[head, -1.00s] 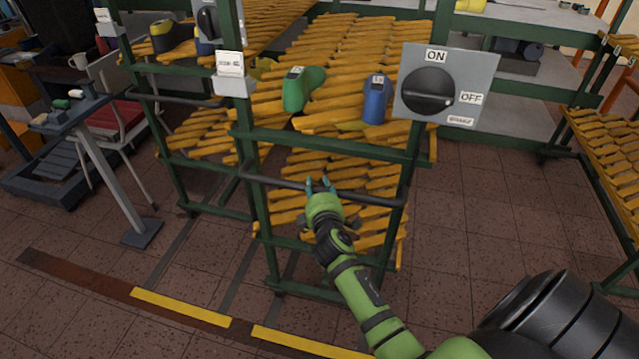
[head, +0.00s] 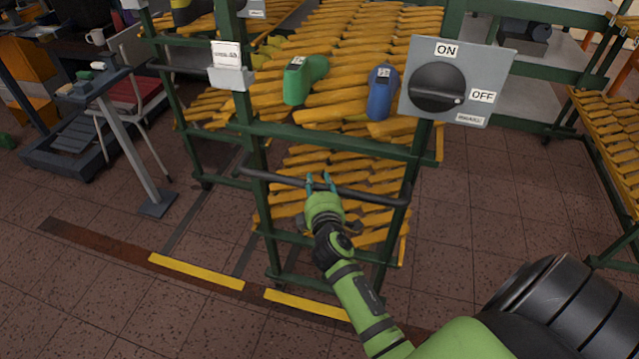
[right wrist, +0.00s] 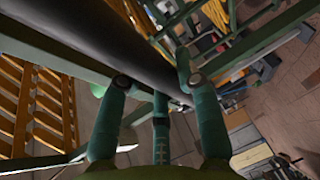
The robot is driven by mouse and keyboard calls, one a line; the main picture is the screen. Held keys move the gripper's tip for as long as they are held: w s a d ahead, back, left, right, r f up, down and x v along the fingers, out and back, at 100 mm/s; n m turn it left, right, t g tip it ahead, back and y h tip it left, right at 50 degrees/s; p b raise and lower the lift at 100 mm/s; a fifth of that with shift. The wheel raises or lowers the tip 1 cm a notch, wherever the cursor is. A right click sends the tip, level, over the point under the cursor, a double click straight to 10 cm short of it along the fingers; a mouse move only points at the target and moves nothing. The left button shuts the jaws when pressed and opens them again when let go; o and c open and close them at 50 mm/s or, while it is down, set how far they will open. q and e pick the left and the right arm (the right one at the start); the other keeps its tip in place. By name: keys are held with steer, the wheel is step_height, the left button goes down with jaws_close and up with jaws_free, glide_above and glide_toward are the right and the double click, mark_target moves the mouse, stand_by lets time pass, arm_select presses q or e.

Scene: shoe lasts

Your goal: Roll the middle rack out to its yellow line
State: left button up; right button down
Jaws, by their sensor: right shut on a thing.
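In the right wrist view the bar (right wrist: 85,45) passes between the fingers. The yellow line (head: 307,304) lies on the floor just in front of the rack's front feet, with a small gap. The brake knob (head: 437,87) on the rack's grey panel has its marked end toward OFF. My left gripper is out of view.
A green last (head: 297,80) and a blue last (head: 379,92) stand on the rack's upper shelf. A neighbouring rack (head: 190,115) stands to the left, with its own yellow line (head: 195,271). Another rack (head: 610,130) is at the far right. The floor between is clear.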

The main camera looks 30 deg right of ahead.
steer(key=c, duration=0.8)
jaws_free()
steer(key=shift+s+a+f, duration=0.15)
steer(key=shift+a+f, duration=0.05)
steer(key=shift+c, duration=0.2)
steer(key=shift+r, duration=0.15)
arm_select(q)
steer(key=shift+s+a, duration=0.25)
arm_select(e)
steer(key=v, duration=0.7)
steer(key=shift+s+a, duration=0.2)
steer(key=shift+s, duration=0.1)
